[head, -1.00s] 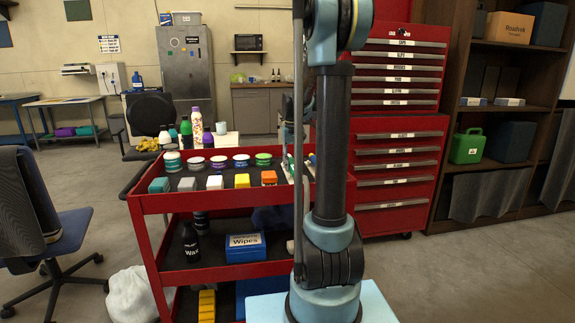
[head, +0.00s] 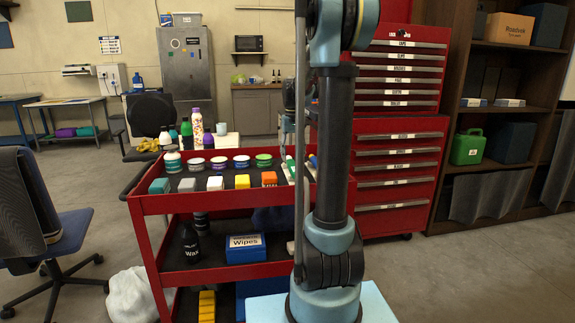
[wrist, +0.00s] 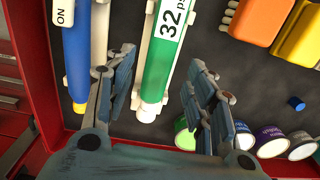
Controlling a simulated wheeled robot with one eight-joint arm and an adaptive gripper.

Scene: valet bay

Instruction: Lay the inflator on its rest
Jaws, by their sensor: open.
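A green and white stick-shaped tool with a "32 ps…" label, seemingly the inflator (wrist: 158,75), lies along a white rest (wrist: 138,102) on the cart's dark top. My gripper (wrist: 160,88) is open above it, one finger on each side, and the fingers look apart from it. Beside it to the left, a blue tool marked "ON" (wrist: 77,55) lies on another white holder. In the head view the green tool (head: 290,168) is at the right end of the cart's top shelf, and my arm hides most of my gripper.
The red cart's rim (wrist: 30,75) runs close on the left in the wrist view. Orange (wrist: 257,22) and yellow (wrist: 302,35) blocks and several round tins (wrist: 272,141) stand to the right. A red drawer cabinet (head: 400,165) stands behind the cart.

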